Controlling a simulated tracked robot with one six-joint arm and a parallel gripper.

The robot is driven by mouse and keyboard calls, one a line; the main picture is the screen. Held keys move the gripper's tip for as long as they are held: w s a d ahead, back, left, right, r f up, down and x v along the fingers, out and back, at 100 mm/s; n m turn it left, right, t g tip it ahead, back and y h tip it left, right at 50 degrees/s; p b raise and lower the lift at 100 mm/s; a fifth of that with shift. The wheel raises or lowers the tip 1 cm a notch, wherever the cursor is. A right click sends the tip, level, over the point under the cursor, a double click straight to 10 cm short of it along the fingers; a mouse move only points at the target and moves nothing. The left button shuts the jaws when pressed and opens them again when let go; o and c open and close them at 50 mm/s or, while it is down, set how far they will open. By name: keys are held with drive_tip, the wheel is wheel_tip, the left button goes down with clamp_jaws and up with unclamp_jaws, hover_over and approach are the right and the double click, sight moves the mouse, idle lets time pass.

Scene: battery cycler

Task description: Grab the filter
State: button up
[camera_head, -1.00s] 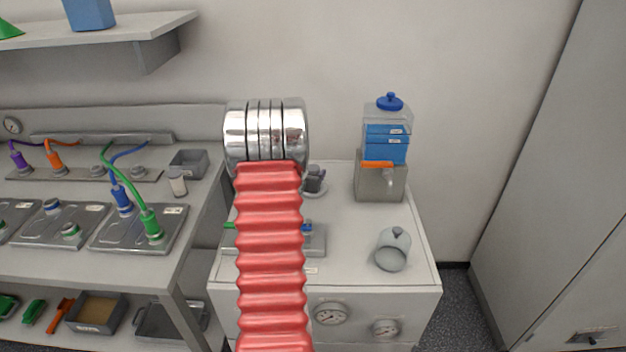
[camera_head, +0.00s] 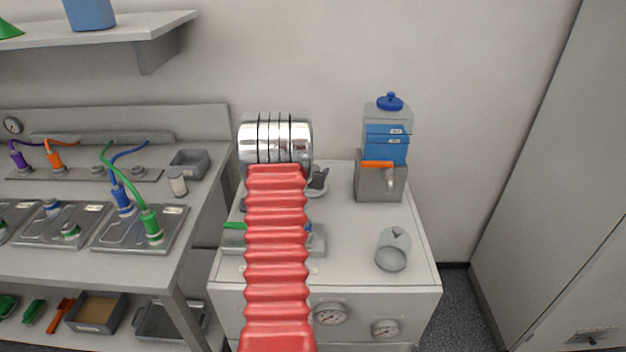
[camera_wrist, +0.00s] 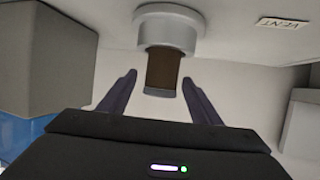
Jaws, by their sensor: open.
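In the wrist view, a short dark brown cylinder (camera_wrist: 163,72), which looks like the filter, sits in a round grey socket (camera_wrist: 167,30). My gripper (camera_wrist: 158,82) is open, with one dark finger on each side of the cylinder and a visible gap at both. The cylinder's free end points toward the palm; I cannot tell how deep it lies between the fingers. In the head view, a small dark part (camera_head: 319,178) on a round pale base shows just right of my arm; it may be the same spot. My arm hides most of the gripper there.
A flat device with a green end (camera_head: 234,226) is partly behind my arm. A VENT label (camera_wrist: 283,25) is near the socket.

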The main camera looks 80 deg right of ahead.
drive_tip(key=shift+c, duration=0.6)
drive_tip(key=c, duration=1)
wheel_tip(320, 180, up, 10)
drive_tip(key=shift+w, duration=0.1)
idle(0.4)
